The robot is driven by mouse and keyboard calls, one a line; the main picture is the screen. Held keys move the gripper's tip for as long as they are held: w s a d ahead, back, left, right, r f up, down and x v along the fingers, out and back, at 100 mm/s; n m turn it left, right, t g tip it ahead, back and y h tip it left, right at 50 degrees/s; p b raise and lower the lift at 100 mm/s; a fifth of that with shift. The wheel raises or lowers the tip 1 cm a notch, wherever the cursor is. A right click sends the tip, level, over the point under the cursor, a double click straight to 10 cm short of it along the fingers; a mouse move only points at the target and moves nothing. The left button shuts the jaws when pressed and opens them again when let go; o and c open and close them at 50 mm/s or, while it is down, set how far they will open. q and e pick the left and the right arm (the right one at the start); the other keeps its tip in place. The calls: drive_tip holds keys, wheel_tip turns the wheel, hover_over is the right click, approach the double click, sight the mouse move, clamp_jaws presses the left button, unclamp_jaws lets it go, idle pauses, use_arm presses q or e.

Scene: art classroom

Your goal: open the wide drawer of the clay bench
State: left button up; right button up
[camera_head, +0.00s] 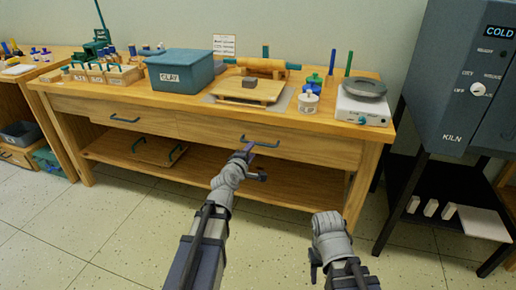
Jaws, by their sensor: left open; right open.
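The wooden clay bench (330,122) stands against the wall. Its wide drawer (310,148) is the right one, with a dark blue bar handle (268,145); its front looks flush with the bench. My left gripper (252,163) is open, right by this handle, and covers its left part. I cannot tell whether the fingers touch the handle. My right gripper (313,262) is open and empty, low in front of the bench and well away from the drawer.
A narrower drawer (90,107) is to the left. The benchtop holds a clay bin (182,72), a board with a rolling pin (262,66), and a scale (362,107). A kiln (455,95) stands at the right. The floor in front is clear.

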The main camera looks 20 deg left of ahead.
sight(257, 144)
use_arm(q)
drive_tip(key=b+x, duration=0.1)
drive_tip(key=x, duration=0.6)
drive_tip(key=shift+w+f, duration=0.15)
drive_tip(key=shift+w, duration=0.2)
drive_tip(key=shift+c, duration=0.2)
clamp_jaws()
idle(0.9)
